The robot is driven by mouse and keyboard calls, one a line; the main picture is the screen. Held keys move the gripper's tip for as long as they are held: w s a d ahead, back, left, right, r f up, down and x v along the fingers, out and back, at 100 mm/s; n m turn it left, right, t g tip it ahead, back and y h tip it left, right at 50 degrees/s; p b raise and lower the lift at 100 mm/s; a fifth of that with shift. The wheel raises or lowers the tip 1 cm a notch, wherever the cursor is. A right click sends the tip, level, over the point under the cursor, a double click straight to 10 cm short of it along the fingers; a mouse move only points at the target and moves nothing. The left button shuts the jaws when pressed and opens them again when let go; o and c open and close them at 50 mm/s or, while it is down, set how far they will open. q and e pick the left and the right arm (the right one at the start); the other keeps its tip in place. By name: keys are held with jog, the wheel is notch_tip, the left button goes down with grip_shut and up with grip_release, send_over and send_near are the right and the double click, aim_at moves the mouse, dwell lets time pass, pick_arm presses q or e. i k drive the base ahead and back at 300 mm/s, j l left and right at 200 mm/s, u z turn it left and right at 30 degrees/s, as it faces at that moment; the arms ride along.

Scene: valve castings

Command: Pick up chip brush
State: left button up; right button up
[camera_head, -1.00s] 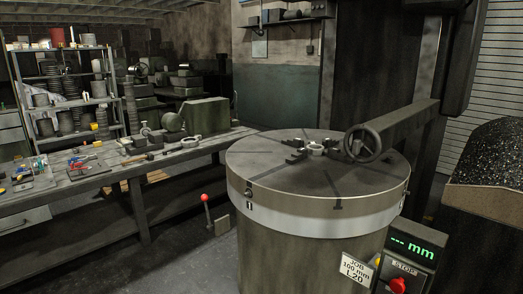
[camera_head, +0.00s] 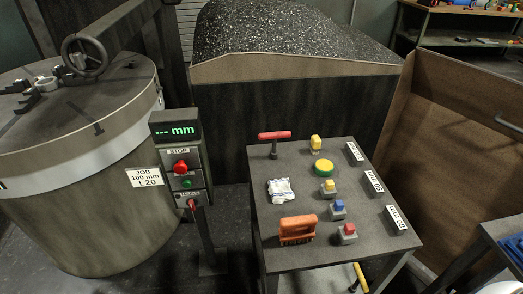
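An orange brush-like tool (camera_head: 297,229), which looks like the chip brush, sits near the front left edge of a small grey table (camera_head: 330,258). It has a block handle and what look like bristles below. Nothing touches it from above. Neither of my grippers is in view.
The table also holds a red T-handle (camera_head: 274,136), a white cloth or bag (camera_head: 280,190), a yellow-green disc (camera_head: 322,167), several small coloured-top blocks and white-labelled blocks. A control post (camera_head: 182,160) and a round machine table (camera_head: 80,190) stand left. A chip heap (camera_head: 295,32) lies behind.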

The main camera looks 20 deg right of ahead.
aim_at(302, 227)
jog(key=z, duration=0.95)
